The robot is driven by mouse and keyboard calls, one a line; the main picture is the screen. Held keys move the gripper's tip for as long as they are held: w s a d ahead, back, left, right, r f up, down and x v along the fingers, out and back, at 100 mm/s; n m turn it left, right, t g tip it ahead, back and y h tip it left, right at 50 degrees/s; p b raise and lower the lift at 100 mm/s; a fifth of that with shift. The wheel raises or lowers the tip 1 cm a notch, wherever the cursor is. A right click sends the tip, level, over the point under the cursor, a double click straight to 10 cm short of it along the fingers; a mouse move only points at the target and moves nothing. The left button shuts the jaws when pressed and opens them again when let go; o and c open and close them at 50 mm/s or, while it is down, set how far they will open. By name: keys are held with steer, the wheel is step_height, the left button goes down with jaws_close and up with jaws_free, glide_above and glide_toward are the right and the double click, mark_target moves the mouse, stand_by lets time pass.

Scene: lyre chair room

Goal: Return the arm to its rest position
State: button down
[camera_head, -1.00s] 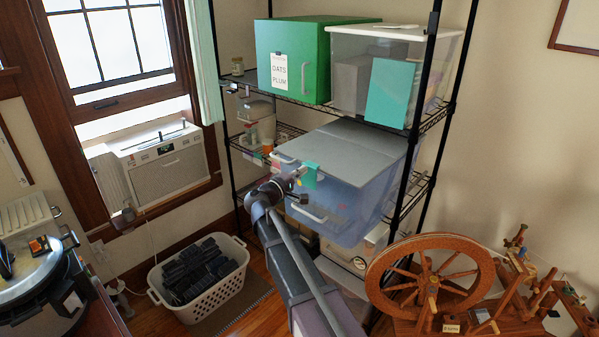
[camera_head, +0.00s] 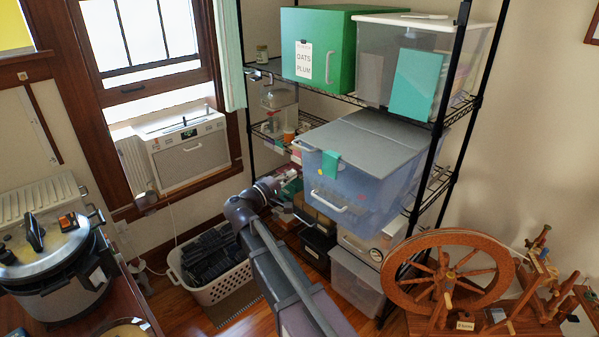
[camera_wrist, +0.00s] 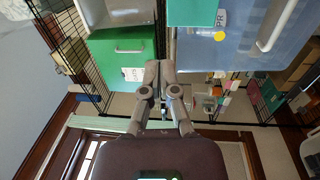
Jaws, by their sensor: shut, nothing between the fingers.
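My arm reaches up from the bottom of the head view. My gripper (camera_head: 284,177) is at its far end, in front of the wire shelf and left of the clear blue bin (camera_head: 349,190). In the wrist view my gripper (camera_wrist: 159,68) shows with its fingers together and nothing between them. The bin, with a grey lid and a teal tag (camera_head: 331,163), sits on the middle shelf and sticks out forward. It also shows upper right in the wrist view (camera_wrist: 235,40). I cannot tell how close the fingertips are to the items behind them.
A white basket (camera_head: 222,291) with dark contents stands on the floor left of my arm. A spinning wheel (camera_head: 480,250) stands at the right. A large pot (camera_head: 60,262) is on the table at left. A green box (camera_head: 335,75) is on the upper shelf.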

steer(key=shift+s+a, duration=0.3)
steer(key=shift+a, duration=0.05)
steer(key=s+d+f+m+g+y, duration=0.2)
steer(key=s+d+f+g, duration=0.2)
steer(key=d+f, duration=0.35)
steer(key=s+d+f+m+g+y, duration=0.35)
steer(key=s+d+f, duration=0.2)
steer(key=d, duration=0.25)
steer(key=s+f+m+g+y, duration=0.1)
steer(key=s+f+g+y, duration=0.1)
steer(key=s, duration=0.4)
steer(key=s+d+f+m+g+y, duration=0.1)
steer(key=s+f+g+y, duration=0.2)
steer(key=s+f+y, duration=0.2)
steer(key=shift+s+f+m+y, duration=0.25)
steer(key=shift+s+m+y, duration=0.1)
steer(key=shift+y, duration=0.6)
steer(key=shift+d, duration=0.1)
